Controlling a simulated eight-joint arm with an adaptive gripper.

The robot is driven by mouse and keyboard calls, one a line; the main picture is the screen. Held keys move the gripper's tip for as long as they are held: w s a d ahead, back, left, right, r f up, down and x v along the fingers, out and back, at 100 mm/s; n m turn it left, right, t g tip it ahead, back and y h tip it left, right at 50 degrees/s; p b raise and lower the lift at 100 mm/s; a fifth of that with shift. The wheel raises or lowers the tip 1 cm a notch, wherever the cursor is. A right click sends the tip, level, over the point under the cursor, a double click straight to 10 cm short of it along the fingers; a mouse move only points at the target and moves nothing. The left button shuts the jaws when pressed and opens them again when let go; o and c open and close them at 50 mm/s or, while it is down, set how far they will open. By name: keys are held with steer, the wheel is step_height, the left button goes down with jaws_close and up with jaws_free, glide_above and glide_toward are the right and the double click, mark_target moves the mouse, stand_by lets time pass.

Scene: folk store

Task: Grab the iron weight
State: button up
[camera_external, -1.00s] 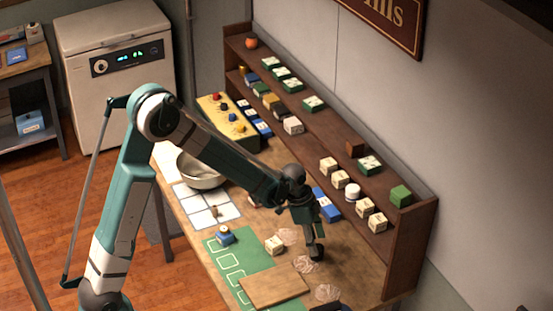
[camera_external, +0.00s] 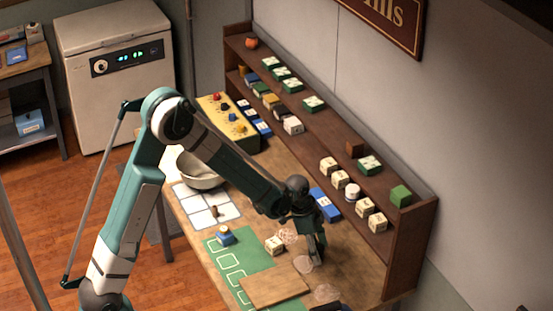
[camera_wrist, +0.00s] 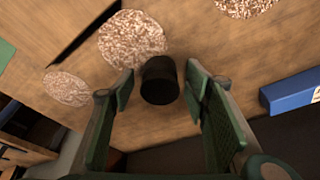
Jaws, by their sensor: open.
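A small dark cylinder, seemingly the iron weight (camera_wrist: 159,80), stands on the wooden table in the wrist view. My gripper (camera_wrist: 160,92) is open, with one green-padded finger on each side of it. Gaps show on both sides, so the fingers look apart from it. In the external view my gripper (camera_external: 316,248) points down over the table's right part, in front of the shelf. I cannot make out the weight there; the gripper seems to hide it.
Speckled round discs lie close by, one (camera_wrist: 130,40) just beyond the weight. A blue box (camera_wrist: 290,92) is to the right. In the external view a wooden board (camera_external: 274,290), a pale block (camera_external: 275,246) and the wooden shelf (camera_external: 398,250) are near my gripper.

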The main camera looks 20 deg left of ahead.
mark_target(318, 248)
steer(key=c, duration=1.3)
steer(key=shift+c, duration=0.2)
steer(key=shift+r, duration=0.1)
steer(key=shift+r+p, duration=0.35)
steer(key=shift+r, duration=4.6)
